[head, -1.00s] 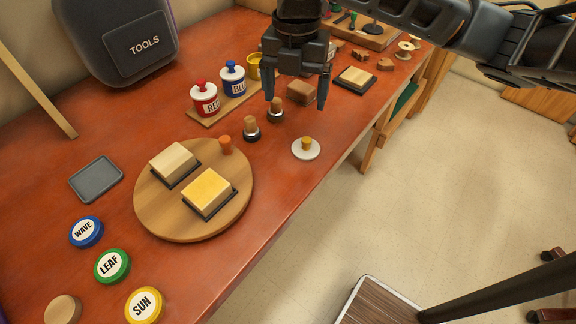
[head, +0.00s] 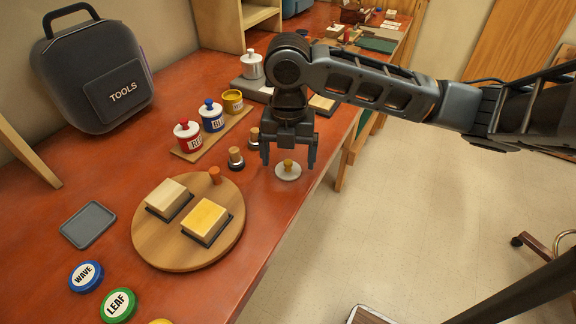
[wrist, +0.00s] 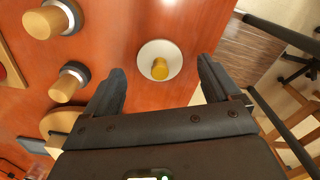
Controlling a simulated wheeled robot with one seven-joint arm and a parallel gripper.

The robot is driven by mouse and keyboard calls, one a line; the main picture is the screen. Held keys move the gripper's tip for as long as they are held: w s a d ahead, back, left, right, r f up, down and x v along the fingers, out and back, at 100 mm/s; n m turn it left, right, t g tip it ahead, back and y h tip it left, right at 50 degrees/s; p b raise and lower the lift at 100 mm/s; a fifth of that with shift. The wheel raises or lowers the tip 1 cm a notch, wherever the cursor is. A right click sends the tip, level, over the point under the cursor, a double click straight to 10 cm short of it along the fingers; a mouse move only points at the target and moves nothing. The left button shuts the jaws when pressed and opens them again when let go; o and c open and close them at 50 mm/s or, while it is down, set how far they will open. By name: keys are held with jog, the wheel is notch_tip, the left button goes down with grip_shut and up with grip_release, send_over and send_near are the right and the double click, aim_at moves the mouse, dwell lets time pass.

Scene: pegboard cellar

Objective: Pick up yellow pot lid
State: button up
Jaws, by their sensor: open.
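The yellow pot lid (head: 288,170) is a white disc with a yellow knob, lying on the red-brown table near its right edge. It also shows in the wrist view (wrist: 160,61), ahead of and between the fingers. My gripper (head: 288,164) is open and empty, pointing down just above the lid, with a finger on either side of it in the head view. The yellow pot (head: 233,101) stands lidless on a wooden board beside the blue pot (head: 212,116) and the red pot (head: 188,137), which wear their lids.
Two wooden-handled stamps (head: 236,158) (head: 254,137) stand just left of my gripper. A round wooden board (head: 150,256) with two blocks and an orange peg lies nearer. A grey tray (head: 88,225) and a tools case (head: 95,70) are at left. The table's right edge is close to the lid.

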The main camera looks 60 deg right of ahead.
jog(key=shift+f, duration=0.85)
jog(key=shift+c, duration=0.2)
jog(key=c, duration=1.1)
